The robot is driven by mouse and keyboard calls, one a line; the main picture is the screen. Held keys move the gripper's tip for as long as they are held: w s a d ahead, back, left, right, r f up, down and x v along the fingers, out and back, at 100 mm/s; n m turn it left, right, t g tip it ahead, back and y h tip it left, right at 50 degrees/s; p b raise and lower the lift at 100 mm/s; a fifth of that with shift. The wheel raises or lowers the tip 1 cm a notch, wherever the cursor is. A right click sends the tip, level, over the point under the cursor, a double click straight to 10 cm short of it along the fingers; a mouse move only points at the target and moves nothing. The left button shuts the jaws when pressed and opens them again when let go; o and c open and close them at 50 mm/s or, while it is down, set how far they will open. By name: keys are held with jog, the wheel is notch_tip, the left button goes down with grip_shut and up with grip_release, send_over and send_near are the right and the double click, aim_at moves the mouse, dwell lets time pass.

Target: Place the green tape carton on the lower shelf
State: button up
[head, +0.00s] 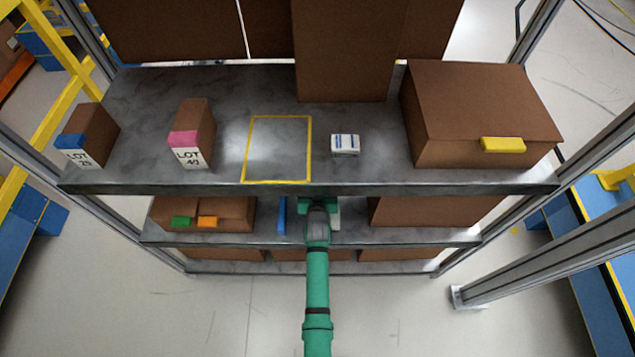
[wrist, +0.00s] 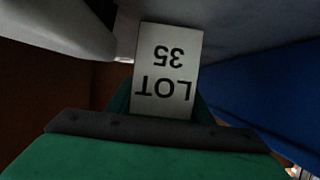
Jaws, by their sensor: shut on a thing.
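My gripper (head: 318,208) reaches in over the front edge of the lower shelf (head: 262,226), under the upper shelf. In the wrist view it is shut on a carton with a white label (wrist: 168,70) reading LOT 35, seen upside down. Most of this held carton is hidden, and I cannot make out its tape colour. Whether it touches the shelf cannot be told. A blue upright thing (head: 282,215) stands just left of my gripper in the head view. A white thing (head: 336,216) is partly hidden to its right.
The upper shelf (head: 370,188) overhangs my gripper. It bears cartons with blue (head: 72,141) and pink tape (head: 184,138), an empty yellow outline (head: 279,150), a small white box (head: 345,145) and a large carton (head: 470,100). Brown boxes with green and orange tags (head: 205,212) stand lower left.

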jog(key=o, duration=1.4)
jog(key=shift+f, duration=0.1)
jog(key=s+d+f+v, duration=0.1)
jog(key=f+v, duration=0.2)
jog(key=v, duration=2)
jog(key=s+r+t, duration=0.1)
jog(key=s+r, duration=0.7)
jog(key=s, duration=0.4)
jog(key=s+a+r, duration=0.1)
jog(key=s+r, duration=0.8)
jog(key=s, duration=0.4)
jog(key=shift+s+t, duration=0.35)
jog(key=shift+t, duration=0.05)
jog(key=shift+r, duration=0.15)
